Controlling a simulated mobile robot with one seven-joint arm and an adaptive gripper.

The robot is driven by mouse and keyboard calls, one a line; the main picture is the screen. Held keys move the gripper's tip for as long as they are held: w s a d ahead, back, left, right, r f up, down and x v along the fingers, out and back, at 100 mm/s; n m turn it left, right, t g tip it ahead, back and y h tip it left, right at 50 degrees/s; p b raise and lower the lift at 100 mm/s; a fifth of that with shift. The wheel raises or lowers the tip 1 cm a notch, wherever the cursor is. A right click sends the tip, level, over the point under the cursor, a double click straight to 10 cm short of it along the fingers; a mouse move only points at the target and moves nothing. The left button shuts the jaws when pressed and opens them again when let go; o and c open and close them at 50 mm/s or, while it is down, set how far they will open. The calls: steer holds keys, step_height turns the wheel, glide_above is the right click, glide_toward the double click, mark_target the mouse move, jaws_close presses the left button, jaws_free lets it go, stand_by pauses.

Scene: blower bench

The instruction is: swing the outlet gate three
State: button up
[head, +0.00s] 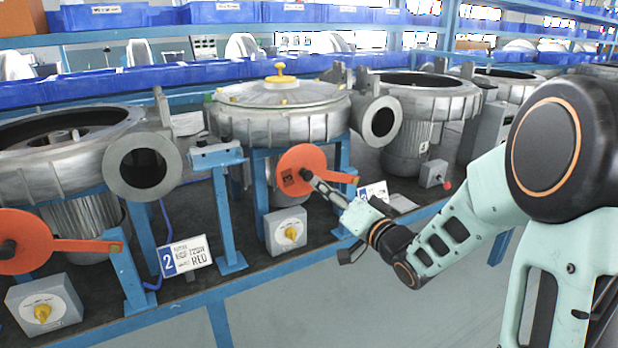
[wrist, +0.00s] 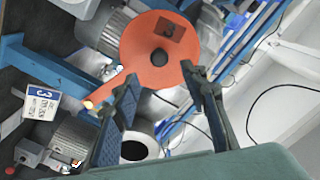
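Outlet gate three is an orange disc (head: 296,160) with a dark square mark, a dark hub and a straight orange handle (head: 342,178) pointing right. In the head view the disc stands below and left of the round outlet (head: 381,122) of the middle blower, not over it. In the wrist view the disc (wrist: 140,42) bears a dark "3", and its handle (wrist: 103,90) runs to the lower left, partly behind a finger. My gripper (wrist: 161,75) is open, fingertips apart in front of the disc's lower edge. Whether they touch it is unclear. Nothing is between them.
A second orange gate (head: 28,238) and plate "2" (head: 185,256) are at left. A grey box with a yellow knob (head: 287,231) stands below gate three. A blue stand (head: 228,215) is left of it, and a plate "3" (wrist: 42,101) is nearby. The floor in front is clear.

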mark_target(310, 176)
steer(key=x, duration=0.9)
steer(key=shift+w+a, duration=0.1)
jaws_close()
